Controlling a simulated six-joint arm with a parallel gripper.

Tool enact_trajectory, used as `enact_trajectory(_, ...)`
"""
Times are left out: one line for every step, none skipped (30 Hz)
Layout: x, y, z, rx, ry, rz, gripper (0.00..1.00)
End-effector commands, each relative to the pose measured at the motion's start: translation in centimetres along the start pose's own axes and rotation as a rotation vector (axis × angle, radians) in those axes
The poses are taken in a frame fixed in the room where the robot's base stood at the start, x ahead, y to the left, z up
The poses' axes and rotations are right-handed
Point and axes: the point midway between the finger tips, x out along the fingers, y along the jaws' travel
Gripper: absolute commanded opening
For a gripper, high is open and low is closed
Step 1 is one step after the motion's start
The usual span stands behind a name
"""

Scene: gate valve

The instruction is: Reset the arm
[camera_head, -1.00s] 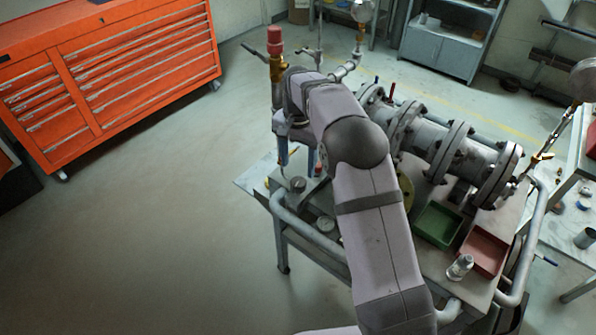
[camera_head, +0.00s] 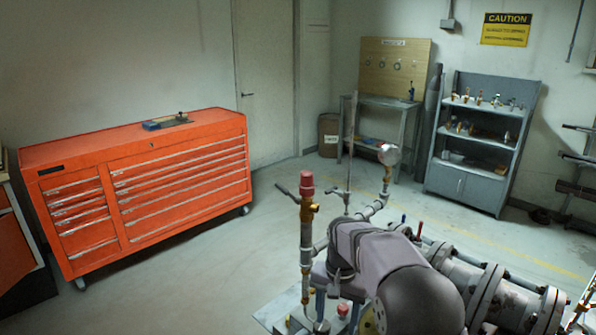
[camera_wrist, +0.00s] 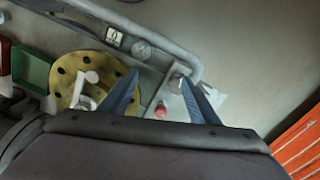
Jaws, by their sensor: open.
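My gripper (camera_wrist: 159,78) is open, with two blue fingers spread apart over the bench in the wrist view. A small red-topped knob (camera_wrist: 160,110) shows between the fingers, and nothing is held. In the head view my arm covers much of the bench, and its end is beside the upright brass valve with a red cap (camera_head: 306,190). The flanged grey pipe assembly (camera_head: 490,298) runs to the right behind my arm. A round yellow flange (camera_wrist: 68,72) with bolt holes lies left of the fingers in the wrist view, with a white fitting (camera_wrist: 85,88) over it.
A green tray (camera_wrist: 32,70) is at the left in the wrist view. A grey tube rail (camera_wrist: 150,25) runs along the bench edge. A pressure gauge (camera_head: 388,154) stands above the pipework. An orange tool cabinet (camera_head: 150,185) is at left, with open floor before the bench.

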Motion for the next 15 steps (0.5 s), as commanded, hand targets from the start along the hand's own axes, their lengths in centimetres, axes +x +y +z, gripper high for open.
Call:
enact_trajectory(-0.4,1.3,1.2,-0.03,0.001,-0.001,0.56)
enact_trajectory(-0.5,2.0,1.9,-0.05,0.002,-0.001,0.56)
enact_trajectory(-0.6,3.0,2.9,-0.078,0.001,-0.001,0.56)
enact_trajectory(-0.6,3.7,3.6,-0.098,0.003,-0.001,0.56)
enact_trajectory(-0.6,4.4,4.4,-0.119,0.002,-0.001,0.56)
enact_trajectory(-0.5,5.3,5.5,-0.147,0.002,-0.001,0.56)
enact_trajectory(-0.5,6.0,6.3,-0.168,0.003,-0.001,0.56)
enact_trajectory(-0.4,6.8,7.2,-0.188,0.002,-0.001,0.56)
enact_trajectory(-0.3,7.8,8.4,-0.215,0.003,-0.001,0.56)
enact_trajectory(-0.1,8.5,9.3,-0.236,0.003,-0.001,0.56)
enact_trajectory(0.0,9.2,10.2,-0.257,0.003,-0.001,0.56)
enact_trajectory(0.3,10.1,11.4,-0.284,0.003,-0.001,0.56)
enact_trajectory(0.5,10.8,12.3,-0.303,0.002,0.0,0.56)
enact_trajectory(0.7,11.4,13.2,-0.32,0.003,-0.001,0.56)
enact_trajectory(1.0,12.2,14.3,-0.343,0.002,0.0,0.56)
